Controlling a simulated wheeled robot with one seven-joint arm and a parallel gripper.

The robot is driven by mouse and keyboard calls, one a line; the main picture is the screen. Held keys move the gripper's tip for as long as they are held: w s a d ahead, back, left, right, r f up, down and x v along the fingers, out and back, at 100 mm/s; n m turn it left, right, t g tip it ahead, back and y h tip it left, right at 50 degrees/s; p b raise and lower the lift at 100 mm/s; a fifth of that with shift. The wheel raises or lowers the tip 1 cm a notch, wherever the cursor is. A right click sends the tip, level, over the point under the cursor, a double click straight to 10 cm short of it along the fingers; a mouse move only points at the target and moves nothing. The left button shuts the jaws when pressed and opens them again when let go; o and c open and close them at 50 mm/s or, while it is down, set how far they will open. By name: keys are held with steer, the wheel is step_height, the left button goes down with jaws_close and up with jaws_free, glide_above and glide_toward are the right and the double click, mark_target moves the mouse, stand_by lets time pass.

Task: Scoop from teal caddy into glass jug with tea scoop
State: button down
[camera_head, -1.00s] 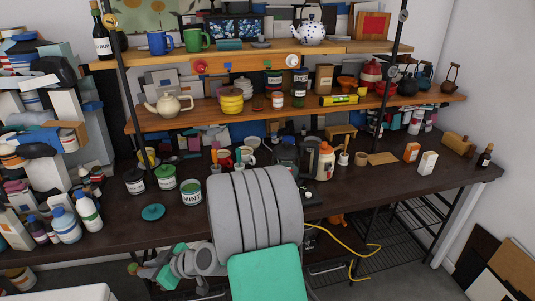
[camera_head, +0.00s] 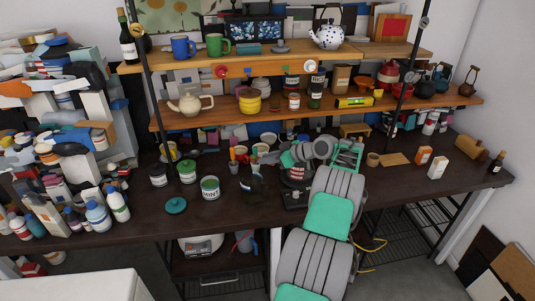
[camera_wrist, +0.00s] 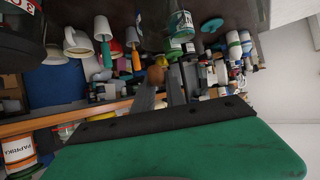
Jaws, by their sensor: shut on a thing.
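A white-labelled MINT tin (camera_head: 210,188), which I take for the teal caddy, stands on the dark counter with its green rim showing. A loose teal lid (camera_head: 176,205) lies in front of it to the left. My gripper (camera_wrist: 172,82) shows in the wrist view with its two dark fingers close together. It is shut on a thin thing that I take for the tea scoop, mostly hidden between the fingers. A clear glass vessel (camera_wrist: 163,25), probably the glass jug, is at the top of the wrist view.
More tins (camera_head: 158,176) stand left of the MINT tin. Bottles (camera_head: 97,217) crowd the counter's left end. Two shelves (camera_head: 300,108) with teapots and jars rise behind. Small cartons (camera_head: 437,167) stand at right. The counter's front strip left of my arm is mostly clear.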

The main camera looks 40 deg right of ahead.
steer(key=shift+a+n+h, duration=0.15)
steer(key=shift+n+h, duration=0.15)
steer(key=n+h+b, duration=0.1)
steer(key=b, duration=0.2)
steer(key=shift+a+f, duration=0.15)
steer(key=shift+f, duration=0.25)
steer(key=n+t+h+b, duration=0.1)
steer(key=n+b, duration=0.1)
steer(key=b, duration=0.2)
steer(key=a+f+n+t+h+b, duration=0.1)
steer(key=n+h+b, duration=0.1)
steer(key=n+b, duration=0.1)
steer(key=f+n+t+h+b, duration=0.1)
steer(key=n+h+b, duration=0.1)
steer(key=b, duration=0.3)
steer(key=shift+s+a+f+n+b, duration=0.2)
steer(key=shift+a+n+b, duration=0.15)
steer(key=shift+n, duration=0.15)
steer(key=shift+n+b, duration=0.3)
steer(key=shift+b, duration=0.8)
steer(key=n+b, duration=0.1)
steer(key=b, duration=0.3)
steer(key=n+t+b, duration=0.1)
steer(key=b, duration=0.4)
steer(key=shift+a+f+h, duration=0.1)
steer(key=shift+f+h, duration=0.2)
steer(key=shift+f, duration=0.05)
